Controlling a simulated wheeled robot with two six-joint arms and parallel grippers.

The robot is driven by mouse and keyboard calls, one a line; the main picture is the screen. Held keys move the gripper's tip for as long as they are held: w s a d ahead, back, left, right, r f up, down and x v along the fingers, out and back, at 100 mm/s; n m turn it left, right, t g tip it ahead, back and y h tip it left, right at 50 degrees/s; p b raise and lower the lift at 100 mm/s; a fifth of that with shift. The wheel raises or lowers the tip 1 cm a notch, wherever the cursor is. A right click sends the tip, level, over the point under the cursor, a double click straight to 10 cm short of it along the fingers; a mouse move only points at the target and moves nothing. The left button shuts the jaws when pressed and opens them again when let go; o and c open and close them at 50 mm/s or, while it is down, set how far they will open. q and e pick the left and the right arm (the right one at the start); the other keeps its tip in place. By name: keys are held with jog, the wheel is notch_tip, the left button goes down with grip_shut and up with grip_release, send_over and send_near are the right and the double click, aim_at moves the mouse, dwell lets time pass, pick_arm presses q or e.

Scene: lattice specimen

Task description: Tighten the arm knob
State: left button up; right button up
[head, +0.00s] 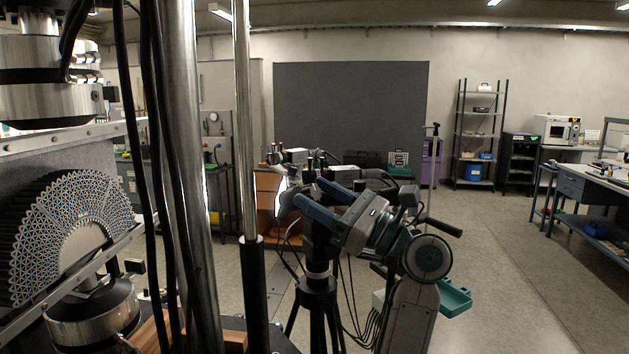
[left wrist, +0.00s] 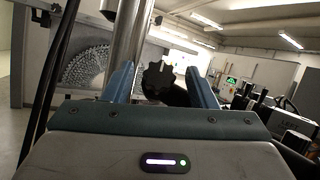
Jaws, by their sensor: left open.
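The arm knob (left wrist: 157,80) is black with a lobed rim. In the left wrist view it shows between the two blue fingers of my left gripper (left wrist: 161,83), with a gap on each side. My left gripper (head: 307,188) is open and points left in the head view, by the top of a black tripod (head: 318,283). I cannot clearly tell the knob from the dark parts near the fingertips there. The fan-shaped lattice specimen (head: 70,225) stands between metal platens at the left. It also shows in the left wrist view (left wrist: 92,80). My right gripper is not seen.
A steel column (head: 190,170), a thinner rod (head: 244,120) and black cables stand between the specimen and the tripod. Cables hang by the tripod. A brown box (head: 266,200) is behind it. Shelves (head: 481,130) and a workbench (head: 590,180) are far right, with open floor before them.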

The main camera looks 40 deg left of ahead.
pick_arm(q)
jog(key=shift+s+a+r, duration=0.15)
jog(key=shift+a+r, duration=0.1)
jog(key=shift+a, duration=0.2)
jog(key=c, duration=1)
jog(key=shift+o, duration=0.2)
jog(key=shift+m+t+y, duration=0.4)
jog(key=shift+m+t, duration=0.7)
jog(key=shift+m, duration=0.2)
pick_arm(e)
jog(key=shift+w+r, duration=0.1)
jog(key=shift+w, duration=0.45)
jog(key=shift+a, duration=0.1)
pick_arm(q)
jog(key=o, duration=1)
jog(key=shift+c, duration=0.2)
